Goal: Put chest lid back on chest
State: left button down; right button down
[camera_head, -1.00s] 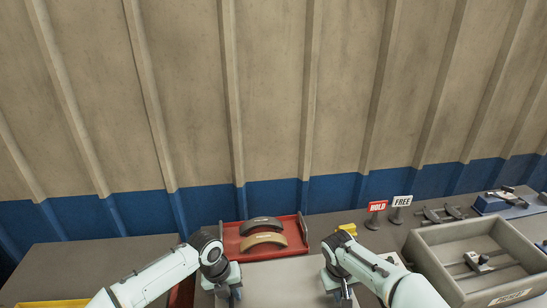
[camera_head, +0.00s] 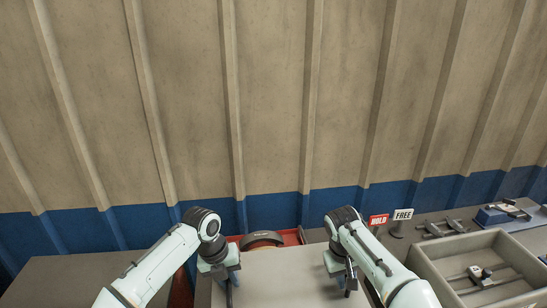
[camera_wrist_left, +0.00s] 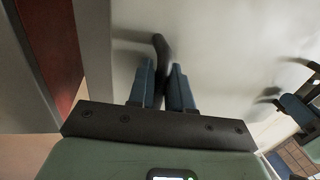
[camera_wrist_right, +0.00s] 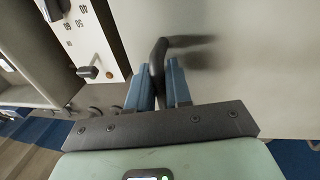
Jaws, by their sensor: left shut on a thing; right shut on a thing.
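The chest lid (camera_head: 285,282) is a flat light-grey panel between my two arms in the head view. It fills much of the left wrist view (camera_wrist_left: 215,60) and the right wrist view (camera_wrist_right: 240,80). My left gripper (camera_head: 229,283) is shut on a dark handle (camera_wrist_left: 160,58) at the lid's left side. My right gripper (camera_head: 348,283) is shut on the other dark handle (camera_wrist_right: 157,62) at its right side. The chest itself cannot be made out; the lid hides what is under it.
A red tray (camera_head: 290,236) with a dark brake shoe (camera_head: 262,238) is partly hidden behind the lid. HOLD (camera_head: 378,221) and FREE (camera_head: 403,214) signs stand to the right, near a grey open bin (camera_head: 455,255). A grey surface (camera_head: 80,280) at left is clear.

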jog(key=shift+w+r, duration=0.2)
jog(key=shift+r, duration=0.5)
jog(key=shift+d+r, duration=0.1)
jog(key=shift+r, duration=0.1)
